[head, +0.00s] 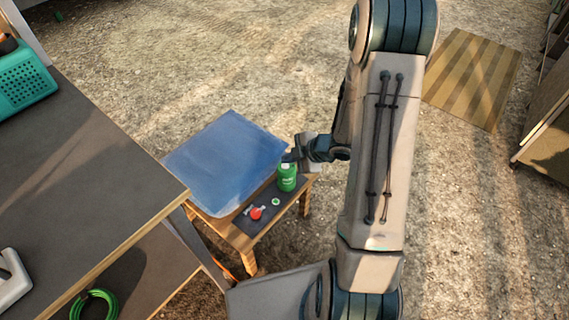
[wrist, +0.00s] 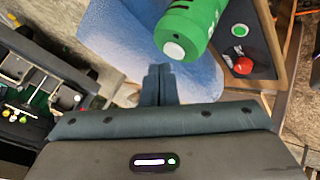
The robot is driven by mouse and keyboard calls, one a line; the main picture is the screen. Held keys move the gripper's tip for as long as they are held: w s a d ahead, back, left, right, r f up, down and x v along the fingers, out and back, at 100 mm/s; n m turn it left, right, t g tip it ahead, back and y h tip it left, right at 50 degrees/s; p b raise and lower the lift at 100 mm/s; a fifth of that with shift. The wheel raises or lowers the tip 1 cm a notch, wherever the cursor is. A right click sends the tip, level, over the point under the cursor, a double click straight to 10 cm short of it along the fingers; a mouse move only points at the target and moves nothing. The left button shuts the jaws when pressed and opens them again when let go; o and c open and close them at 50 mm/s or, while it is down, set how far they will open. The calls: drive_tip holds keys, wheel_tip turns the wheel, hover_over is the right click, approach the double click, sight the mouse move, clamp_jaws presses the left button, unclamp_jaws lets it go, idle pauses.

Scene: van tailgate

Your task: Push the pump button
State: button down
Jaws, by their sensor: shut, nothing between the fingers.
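A dark panel (head: 262,212) lies on the small wooden table's right side. It carries a small green-and-white round button (head: 276,202) and a red knob (head: 256,213). In the wrist view the button (wrist: 240,30) and the red knob (wrist: 240,62) show at upper right. A green canister (head: 287,178) stands upright at the panel's far end; its white-spotted top (wrist: 174,50) is close in the wrist view. I cannot tell which part is the pump button. My gripper (head: 291,157) is shut and empty beside the canister's top. In the wrist view its fingertips (wrist: 158,70) are together.
A blue cloth (head: 225,160) covers much of the small table. A larger dark-topped table (head: 75,170) stands at left, with a teal box (head: 22,78) on it. A green coil (head: 93,304) lies below. A striped mat (head: 475,80) lies on open ground at right.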

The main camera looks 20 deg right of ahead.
sight(289, 166)
wheel_tip(289, 166, up, 6)
drive_tip(key=p, duration=0.6)
idle(2.1)
